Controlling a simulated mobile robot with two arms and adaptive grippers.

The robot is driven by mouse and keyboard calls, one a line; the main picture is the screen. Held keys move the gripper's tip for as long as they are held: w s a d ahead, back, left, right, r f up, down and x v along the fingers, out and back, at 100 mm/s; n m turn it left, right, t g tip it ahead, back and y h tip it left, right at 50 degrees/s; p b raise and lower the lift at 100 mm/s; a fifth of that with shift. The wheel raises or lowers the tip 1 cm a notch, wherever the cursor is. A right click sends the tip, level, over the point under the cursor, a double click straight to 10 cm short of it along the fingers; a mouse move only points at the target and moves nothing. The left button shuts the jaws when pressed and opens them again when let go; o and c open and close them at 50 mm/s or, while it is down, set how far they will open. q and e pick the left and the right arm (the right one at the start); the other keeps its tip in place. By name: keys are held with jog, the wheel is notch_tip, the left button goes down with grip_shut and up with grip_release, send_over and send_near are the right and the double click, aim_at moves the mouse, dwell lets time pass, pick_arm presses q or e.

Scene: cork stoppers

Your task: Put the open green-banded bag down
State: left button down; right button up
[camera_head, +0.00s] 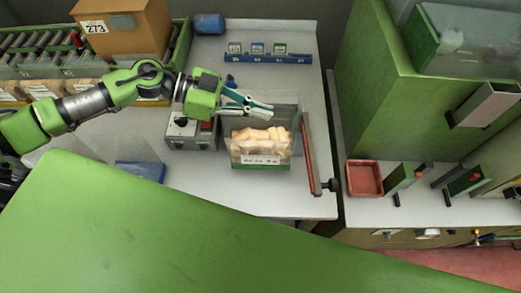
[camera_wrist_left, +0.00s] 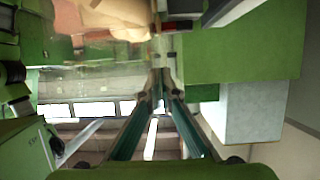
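The open bag (camera_head: 262,162) is clear, with a green band along its bottom and a white label on its front. It is upright at the right part of the white table and filled with pale cork stoppers (camera_head: 260,138). My left gripper (camera_head: 271,110) reaches in from the left, over the bag's back upper part. Its two fingers are drawn together, and the thin clear film at the tips appears pinched between them. In the left wrist view the fingertips (camera_wrist_left: 160,76) converge. Whether the bag's bottom touches the table is hard to tell. My right gripper is out of view.
A grey box with switches (camera_head: 190,135) stands left of the bag. A reddish bar (camera_head: 308,153) lies close on its right. A blue rack with small cards (camera_head: 267,58) is behind. A blue tray (camera_head: 140,171) is front left. A red tray (camera_head: 364,178) sits on the right-hand counter.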

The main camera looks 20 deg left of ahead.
aim_at(262, 121)
pick_arm(q)
notch_tip(262, 121, down, 4)
jog(key=shift+s+d+r, duration=0.1)
jog(key=shift+d, duration=0.05)
jog(key=shift+f+p, duration=0.3)
jog(key=shift+f, duration=1.8)
jog(key=c, duration=2.3)
grip_release()
jog(key=shift+f, duration=0.15)
jog(key=shift+b+v, duration=1.5)
jog(key=shift+v, duration=4.6)
